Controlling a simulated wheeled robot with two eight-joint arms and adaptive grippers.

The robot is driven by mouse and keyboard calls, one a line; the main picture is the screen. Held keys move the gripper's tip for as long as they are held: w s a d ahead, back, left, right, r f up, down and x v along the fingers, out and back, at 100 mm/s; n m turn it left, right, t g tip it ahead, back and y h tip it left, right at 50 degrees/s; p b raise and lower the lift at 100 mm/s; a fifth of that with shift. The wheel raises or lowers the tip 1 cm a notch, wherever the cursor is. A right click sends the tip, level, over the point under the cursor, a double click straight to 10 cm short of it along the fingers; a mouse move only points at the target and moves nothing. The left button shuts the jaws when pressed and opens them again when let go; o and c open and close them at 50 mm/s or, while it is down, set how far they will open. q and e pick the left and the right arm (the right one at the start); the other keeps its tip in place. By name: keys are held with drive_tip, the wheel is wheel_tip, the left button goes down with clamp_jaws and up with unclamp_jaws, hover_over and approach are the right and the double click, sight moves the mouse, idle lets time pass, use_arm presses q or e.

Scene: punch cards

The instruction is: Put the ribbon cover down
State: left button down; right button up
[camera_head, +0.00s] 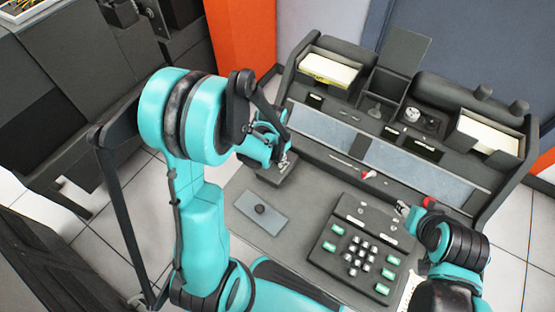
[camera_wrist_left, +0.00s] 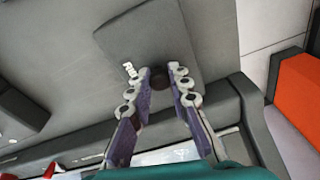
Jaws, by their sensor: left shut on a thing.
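The ribbon cover appears to be the dark grey flat plate (camera_head: 272,178) with rounded corners at the left of the desk. In the left wrist view the plate (camera_wrist_left: 165,42) has a dark round knob between the fingers. My left gripper (camera_head: 283,163) is shut on this knob; it also shows in the left wrist view (camera_wrist_left: 159,80). I cannot tell whether the plate touches the desk or hangs just above it. My right gripper (camera_head: 403,208) is at the back right of the keypad unit; its fingers are too small to read.
A lighter grey plate with a dark knob (camera_head: 262,212) lies on the desk in front of the cover. A keypad unit (camera_head: 350,262) with green and white keys stands to the right. The raised console (camera_head: 345,105) holds card trays behind. Bare desk (camera_head: 312,195) lies between plate and keypad.

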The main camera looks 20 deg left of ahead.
sight(276, 167)
use_arm(q)
drive_tip(key=c, duration=1.8)
unclamp_jaws()
drive_tip(key=shift+f, duration=0.1)
drive_tip(key=shift+c, duration=0.2)
drive_tip(key=o, duration=0.4)
drive_tip(key=shift+r, duration=0.5)
drive_tip(key=shift+s+d+r+n+t+p, duration=0.8)
drive_tip(key=shift+s+r, duration=1.1)
drive_tip(key=shift+r, duration=1.9)
drive_tip(key=shift+s+d+r+n+t+p, duration=0.5)
drive_tip(key=shift+s+r+t+p, duration=0.95)
drive_tip(key=shift+r, duration=2.4)
drive_tip(key=shift+s+d+r+n+t+p, duration=0.3)
drive_tip(key=shift+s+d+r+n+t, duration=0.4)
drive_tip(key=shift+s+r, duration=2.35)
